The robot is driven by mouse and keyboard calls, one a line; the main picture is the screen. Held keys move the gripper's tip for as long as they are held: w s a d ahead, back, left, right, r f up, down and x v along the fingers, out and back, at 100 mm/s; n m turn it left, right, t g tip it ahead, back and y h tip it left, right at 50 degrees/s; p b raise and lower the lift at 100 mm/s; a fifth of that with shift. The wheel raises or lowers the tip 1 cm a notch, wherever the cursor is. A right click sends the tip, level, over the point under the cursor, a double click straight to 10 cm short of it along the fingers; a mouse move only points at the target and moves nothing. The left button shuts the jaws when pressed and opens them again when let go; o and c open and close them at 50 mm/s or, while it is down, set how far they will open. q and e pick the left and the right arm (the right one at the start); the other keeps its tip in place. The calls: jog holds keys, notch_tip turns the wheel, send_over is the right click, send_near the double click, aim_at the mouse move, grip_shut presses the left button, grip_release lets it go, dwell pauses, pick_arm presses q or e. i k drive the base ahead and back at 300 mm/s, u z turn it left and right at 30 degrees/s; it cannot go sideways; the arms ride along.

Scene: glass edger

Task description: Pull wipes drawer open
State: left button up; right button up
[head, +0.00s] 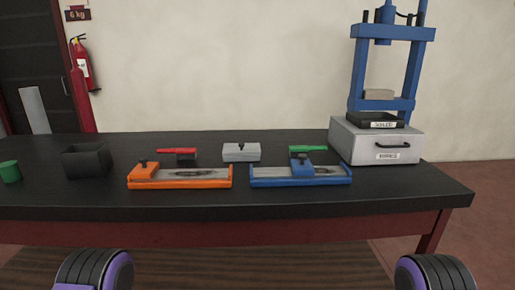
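The wipes drawer is the front of a light grey box (350,145) at the right end of the black table. It has a dark bar handle (394,146) and a white label (388,156) below it that seems to read WIPES. The drawer front looks flush with the box, so it appears shut. Neither gripper shows in the head view. Only rounded black and purple parts of my own arms show at the bottom left and bottom right, well apart from the drawer.
A blue press (392,35) and a black labelled tray (377,120) stand on top of the box. An orange fixture (180,182), a blue fixture (300,182), a grey block (241,152) and a black bin (87,162) sit on the table (110,200). The table in front of the drawer is clear.

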aim_at(368, 149)
jog(key=u, duration=1.4)
jog(key=i, duration=0.7)
jog(key=z, duration=2.3)
